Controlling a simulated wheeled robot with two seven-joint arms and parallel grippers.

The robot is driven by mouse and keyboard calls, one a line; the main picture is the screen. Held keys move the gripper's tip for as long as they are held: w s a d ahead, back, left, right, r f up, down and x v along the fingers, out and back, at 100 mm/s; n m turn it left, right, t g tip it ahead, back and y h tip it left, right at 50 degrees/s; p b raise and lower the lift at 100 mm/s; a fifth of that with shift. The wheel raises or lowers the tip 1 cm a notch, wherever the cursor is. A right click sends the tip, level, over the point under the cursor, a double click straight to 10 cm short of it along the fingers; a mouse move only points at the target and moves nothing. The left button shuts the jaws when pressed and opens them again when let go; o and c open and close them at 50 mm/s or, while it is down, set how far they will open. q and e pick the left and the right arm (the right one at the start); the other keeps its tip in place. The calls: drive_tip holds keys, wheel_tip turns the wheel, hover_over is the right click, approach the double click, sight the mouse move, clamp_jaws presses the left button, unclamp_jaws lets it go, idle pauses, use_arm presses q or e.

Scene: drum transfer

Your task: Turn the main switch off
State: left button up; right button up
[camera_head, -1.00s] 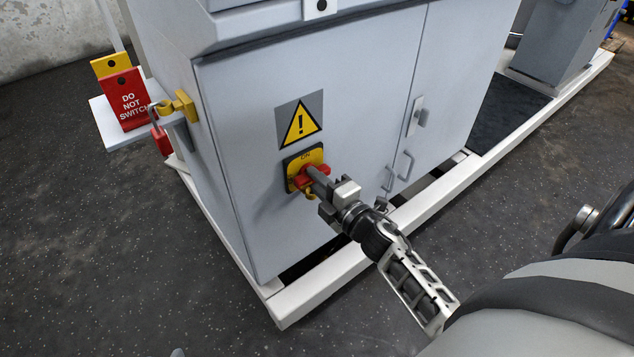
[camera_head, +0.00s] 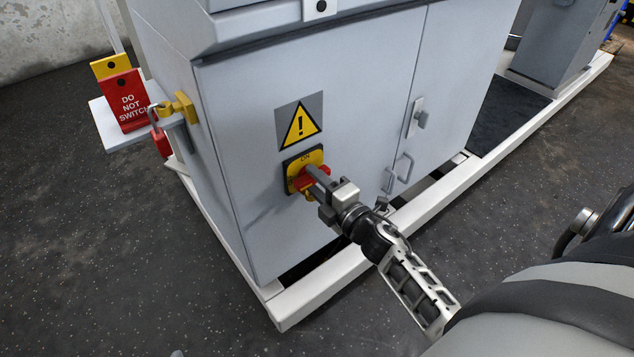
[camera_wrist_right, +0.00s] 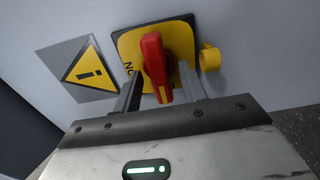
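The main switch is a red rotary handle (camera_head: 307,180) on a yellow plate with a black border (camera_head: 291,164), on the front of the grey cabinet. "ON" is printed at the plate's top. In the right wrist view the red handle (camera_wrist_right: 156,66) lies crosswise to the ON side, with a yellow mark at its near end. My right gripper (camera_head: 321,181) is at the switch, its fingers on either side of the handle. In the right wrist view a gap shows between the handle and each finger, so it looks open.
A yellow warning triangle (camera_head: 300,125) is above the switch. At the cabinet's left side are a yellow bracket (camera_head: 184,107), a red padlock (camera_head: 161,143) and a red "DO NOT SWITCH" tag (camera_head: 127,100). A white base frame (camera_head: 320,292) runs along the floor.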

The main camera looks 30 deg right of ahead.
drive_tip(key=shift+s, duration=0.1)
use_arm(q)
drive_tip(key=shift+s+a+r+p, duration=0.15)
drive_tip(key=shift+a+r+p, duration=0.05)
drive_tip(key=shift+p, duration=0.4)
use_arm(e)
drive_tip(key=s+d, duration=0.1)
drive_tip(key=s, duration=1.4)
drive_tip(key=shift+s+d, duration=0.15)
drive_tip(key=shift+s, duration=0.25)
use_arm(q)
drive_tip(key=shift+s, duration=0.1)
